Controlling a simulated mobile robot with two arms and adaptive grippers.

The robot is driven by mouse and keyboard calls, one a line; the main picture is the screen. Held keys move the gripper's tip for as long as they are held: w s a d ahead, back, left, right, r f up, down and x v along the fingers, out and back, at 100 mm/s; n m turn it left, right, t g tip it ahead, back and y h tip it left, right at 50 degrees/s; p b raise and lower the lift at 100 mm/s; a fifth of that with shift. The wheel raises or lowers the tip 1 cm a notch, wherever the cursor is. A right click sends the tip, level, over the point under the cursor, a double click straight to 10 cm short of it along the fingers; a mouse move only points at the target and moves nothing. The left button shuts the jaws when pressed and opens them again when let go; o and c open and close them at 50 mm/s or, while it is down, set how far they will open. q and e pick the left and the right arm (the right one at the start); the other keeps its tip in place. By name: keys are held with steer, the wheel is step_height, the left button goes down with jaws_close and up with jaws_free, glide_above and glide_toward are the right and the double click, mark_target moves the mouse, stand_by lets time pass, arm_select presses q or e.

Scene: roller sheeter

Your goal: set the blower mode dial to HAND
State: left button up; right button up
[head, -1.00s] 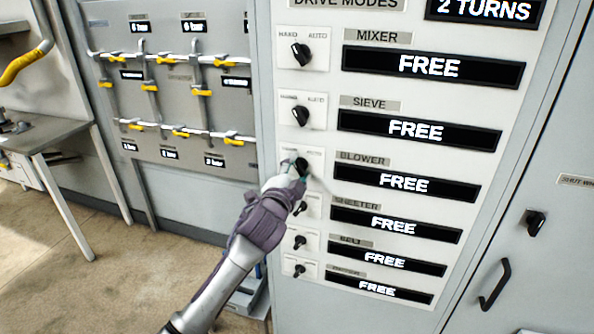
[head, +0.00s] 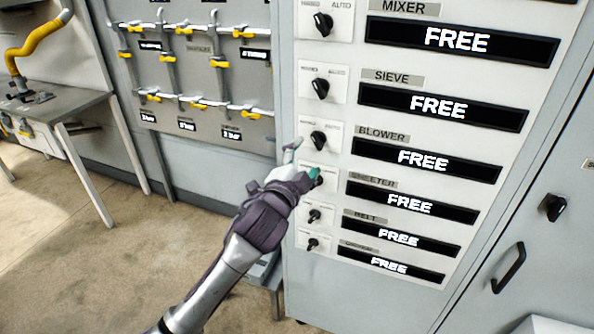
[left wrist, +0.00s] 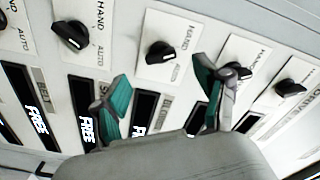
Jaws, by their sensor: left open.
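The blower mode dial (head: 318,140) is a black knob on a white plate between HAND at left and AUTO at right. Its display (head: 421,160) reads FREE. I cannot tell for sure which mark the knob points to. My left gripper (head: 306,160), with green finger pads, is open in front of the panel, just below and left of the dial. In the left wrist view the blower dial (left wrist: 160,54) shows beyond and between the spread fingers (left wrist: 165,88), and nothing is held. My right gripper is not in view.
The sieve dial (head: 320,88) sits above; the sheeter dial (head: 318,176), partly hidden by my gripper, and belt dial (head: 314,215) sit close below. A pipe board with yellow handles (head: 200,105) and a table (head: 60,104) stand at left.

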arm_select(q)
steer(key=v, duration=0.5)
steer(key=shift+s, duration=0.15)
stand_by(0.3)
